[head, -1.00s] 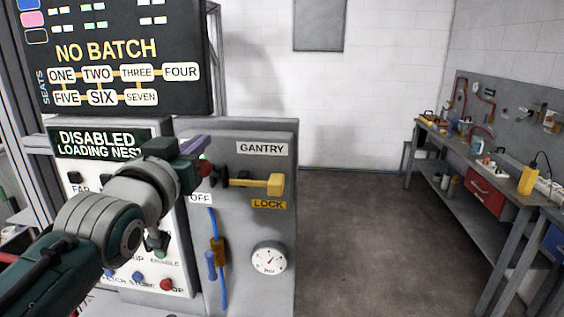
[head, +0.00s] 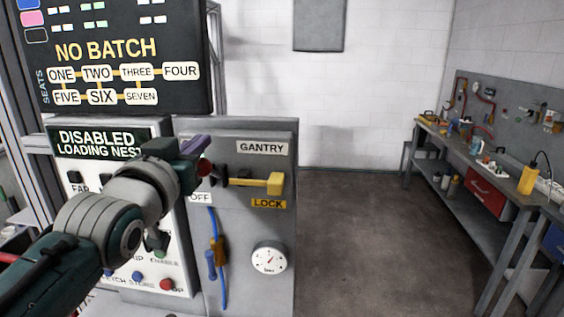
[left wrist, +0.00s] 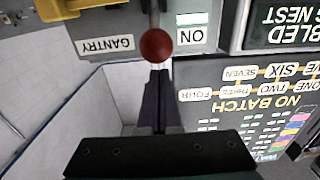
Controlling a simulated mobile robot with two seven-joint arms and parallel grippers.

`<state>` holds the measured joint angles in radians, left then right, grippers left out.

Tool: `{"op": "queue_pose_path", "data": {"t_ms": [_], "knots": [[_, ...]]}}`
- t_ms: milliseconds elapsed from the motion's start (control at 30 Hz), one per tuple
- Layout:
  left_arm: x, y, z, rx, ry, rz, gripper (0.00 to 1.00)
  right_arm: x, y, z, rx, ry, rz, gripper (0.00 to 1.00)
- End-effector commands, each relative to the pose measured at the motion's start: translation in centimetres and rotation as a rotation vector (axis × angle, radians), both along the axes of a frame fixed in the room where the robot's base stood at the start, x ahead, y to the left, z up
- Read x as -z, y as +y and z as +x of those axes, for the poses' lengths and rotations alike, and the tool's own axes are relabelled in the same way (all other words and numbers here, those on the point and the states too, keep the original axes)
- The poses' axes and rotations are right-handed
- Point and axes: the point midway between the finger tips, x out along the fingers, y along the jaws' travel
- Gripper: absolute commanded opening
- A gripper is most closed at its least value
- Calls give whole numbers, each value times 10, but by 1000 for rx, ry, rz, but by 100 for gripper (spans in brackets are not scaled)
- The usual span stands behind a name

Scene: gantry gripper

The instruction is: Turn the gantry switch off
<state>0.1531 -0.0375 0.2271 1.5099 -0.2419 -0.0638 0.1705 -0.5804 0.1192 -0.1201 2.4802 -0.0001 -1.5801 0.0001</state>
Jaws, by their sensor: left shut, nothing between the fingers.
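The gantry switch is a lever with a red ball knob (head: 204,167) on the grey GANTRY panel (head: 232,225). An OFF label (head: 200,198) shows below the knob in the head view. In the left wrist view, which is upside down, the knob (left wrist: 156,45) hangs on a grey stem, with the ON label (left wrist: 192,37) beside it. My left gripper (head: 203,142) is shut and empty. Its fingertips (left wrist: 157,72) are right at the knob, on the upper side of it; I cannot tell whether they touch. The gripper hides part of the panel around the lever. My right gripper is not in view.
A yellow lock handle (head: 275,184) sticks out right of the knob, above the LOCK label (head: 268,204). Below are a gauge (head: 269,258) and a blue cable (head: 222,280). A display board (head: 190,95) stands above. Open floor and a workbench (head: 455,145) lie right.

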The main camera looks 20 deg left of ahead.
Motion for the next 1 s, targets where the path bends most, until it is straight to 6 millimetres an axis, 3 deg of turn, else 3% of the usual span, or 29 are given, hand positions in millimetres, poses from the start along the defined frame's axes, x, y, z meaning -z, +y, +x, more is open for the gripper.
{"op": "queue_pose_path", "data": {"t_ms": [1000], "knots": [[74,0,1,0,2,-1,0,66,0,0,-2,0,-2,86]]}}
